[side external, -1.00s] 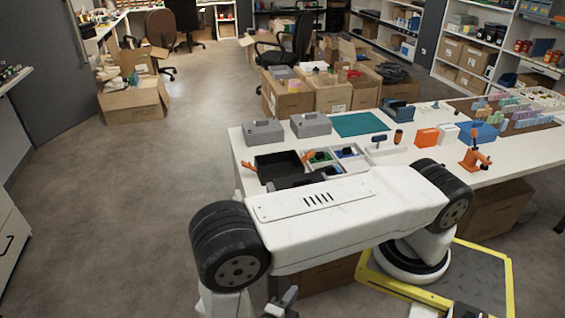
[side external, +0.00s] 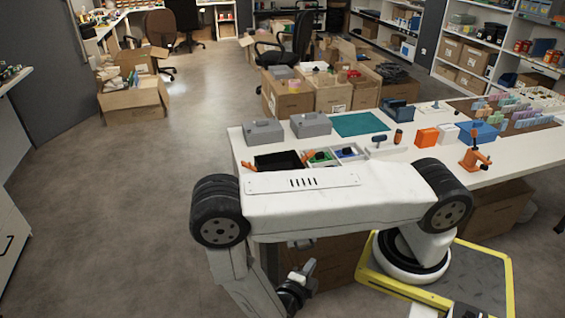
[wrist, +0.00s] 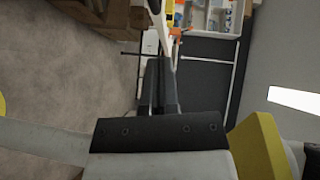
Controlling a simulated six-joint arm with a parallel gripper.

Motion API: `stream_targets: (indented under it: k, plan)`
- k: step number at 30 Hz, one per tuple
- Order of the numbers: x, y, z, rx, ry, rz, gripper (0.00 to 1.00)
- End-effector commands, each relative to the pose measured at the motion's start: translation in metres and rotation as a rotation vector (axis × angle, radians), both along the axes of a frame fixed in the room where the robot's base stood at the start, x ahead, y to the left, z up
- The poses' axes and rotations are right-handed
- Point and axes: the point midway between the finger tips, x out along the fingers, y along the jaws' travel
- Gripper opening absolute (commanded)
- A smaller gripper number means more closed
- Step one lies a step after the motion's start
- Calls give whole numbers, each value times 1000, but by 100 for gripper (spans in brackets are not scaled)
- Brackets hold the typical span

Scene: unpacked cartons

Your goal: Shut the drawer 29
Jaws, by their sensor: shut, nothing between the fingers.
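My gripper (side external: 307,268) is low in front of the white table in the side external view, below my forearm. In the wrist view its two dark fingers (wrist: 159,62) lie close together, shut and empty. Just beyond their tips is a narrow white part (wrist: 150,42) with thin dark bars beside it; I cannot tell whether the fingers touch it. A dark panel with pale edges (wrist: 203,82) lies right of the fingers. No number 29 is readable, and I cannot tell which part is drawer 29 or how far open it stands.
The white table (side external: 238,145) carries grey boxes (side external: 263,131), a teal mat (side external: 360,124) and small trays, partly hidden by my arm. Cardboard boxes (wrist: 95,12) show at the wrist view's upper left. Bare floor (side external: 110,220) lies left of the table.

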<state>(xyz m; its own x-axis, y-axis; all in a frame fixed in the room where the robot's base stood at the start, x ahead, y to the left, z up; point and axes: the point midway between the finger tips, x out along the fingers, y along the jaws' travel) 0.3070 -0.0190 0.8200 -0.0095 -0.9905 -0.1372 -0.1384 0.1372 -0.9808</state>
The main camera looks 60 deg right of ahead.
Motion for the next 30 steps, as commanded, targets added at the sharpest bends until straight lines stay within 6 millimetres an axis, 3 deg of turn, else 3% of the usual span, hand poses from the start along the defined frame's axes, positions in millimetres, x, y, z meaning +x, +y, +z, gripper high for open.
stream_targets:
  k: [13, 30]
  plan:
    - [24, -25, -7, 2, 0, -1, 0]
    - [28, -29, -8, 2, -1, 0, 0]
